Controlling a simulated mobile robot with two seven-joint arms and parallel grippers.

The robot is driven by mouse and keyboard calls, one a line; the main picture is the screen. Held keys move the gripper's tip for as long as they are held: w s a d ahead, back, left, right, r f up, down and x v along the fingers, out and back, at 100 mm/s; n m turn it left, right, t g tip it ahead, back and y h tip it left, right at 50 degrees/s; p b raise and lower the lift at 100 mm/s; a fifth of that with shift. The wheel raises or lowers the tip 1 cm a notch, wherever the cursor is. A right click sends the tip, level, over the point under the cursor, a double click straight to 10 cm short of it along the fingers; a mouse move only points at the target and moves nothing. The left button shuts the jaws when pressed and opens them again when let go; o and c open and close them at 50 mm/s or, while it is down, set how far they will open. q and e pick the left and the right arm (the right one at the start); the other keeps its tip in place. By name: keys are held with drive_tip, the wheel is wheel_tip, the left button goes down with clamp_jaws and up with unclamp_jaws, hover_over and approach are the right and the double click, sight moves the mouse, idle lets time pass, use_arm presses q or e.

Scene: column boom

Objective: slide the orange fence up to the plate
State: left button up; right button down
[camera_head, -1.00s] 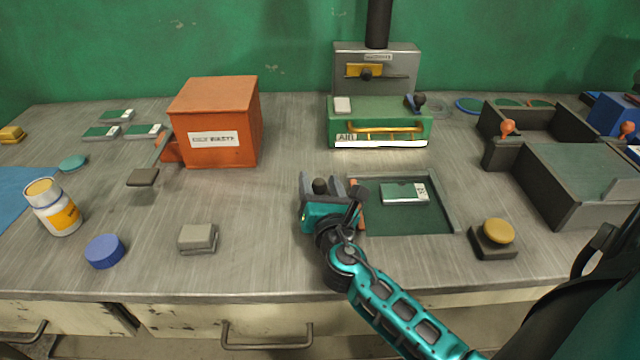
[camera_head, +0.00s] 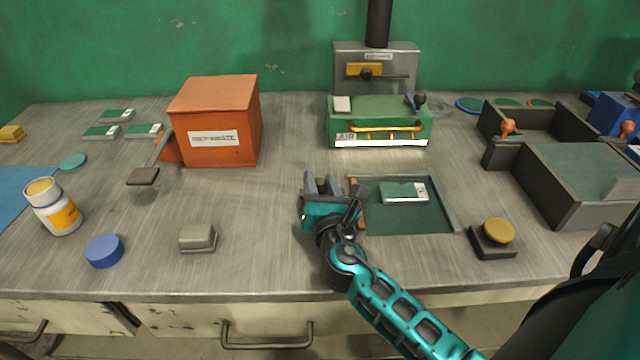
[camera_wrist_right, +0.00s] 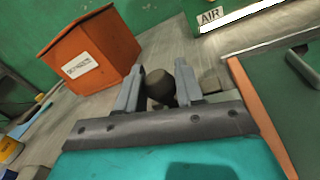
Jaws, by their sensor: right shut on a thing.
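The orange fence (camera_head: 353,187) is a thin strip along the left side of a dark green recessed bed (camera_head: 410,220); my right gripper hides part of it. It also shows in the right wrist view (camera_wrist_right: 262,118). The plate (camera_head: 398,190) is a small green board with a white label, lying in the bed, right of the fence with a gap between. My right gripper (camera_head: 323,183) is just left of the fence, its fingers shut on a dark round knob (camera_wrist_right: 160,84). Its link to the fence is hidden. My left gripper is not in view.
Behind the bed stands a green and grey machine (camera_head: 380,120) marked AIR. An orange box (camera_head: 215,125) stands to the left. A yellow button on a dark base (camera_head: 494,236) is at the bed's right. A grey block (camera_head: 197,238) sits left. The bench between is bare.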

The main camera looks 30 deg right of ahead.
drive_tip(key=s+d, duration=0.1)
drive_tip(key=d, duration=0.1)
drive_tip(key=s+d, duration=0.1)
drive_tip(key=d, duration=0.1)
drive_tip(key=s+d, duration=0.1)
drive_tip(key=d, duration=0.1)
drive_tip(key=shift+s, duration=0.35)
drive_tip(key=c, duration=0.8)
unclamp_jaws()
drive_tip(key=shift+s+a+f, duration=0.1)
drive_tip(key=shift+s+a, duration=0.1)
drive_tip(key=shift+s, duration=0.2)
drive_tip(key=b+v, duration=0.2)
drive_tip(key=v, duration=0.9)
drive_tip(key=shift+s, duration=0.15)
drive_tip(key=shift+s+a, duration=0.15)
drive_tip(key=shift+s, duration=0.15)
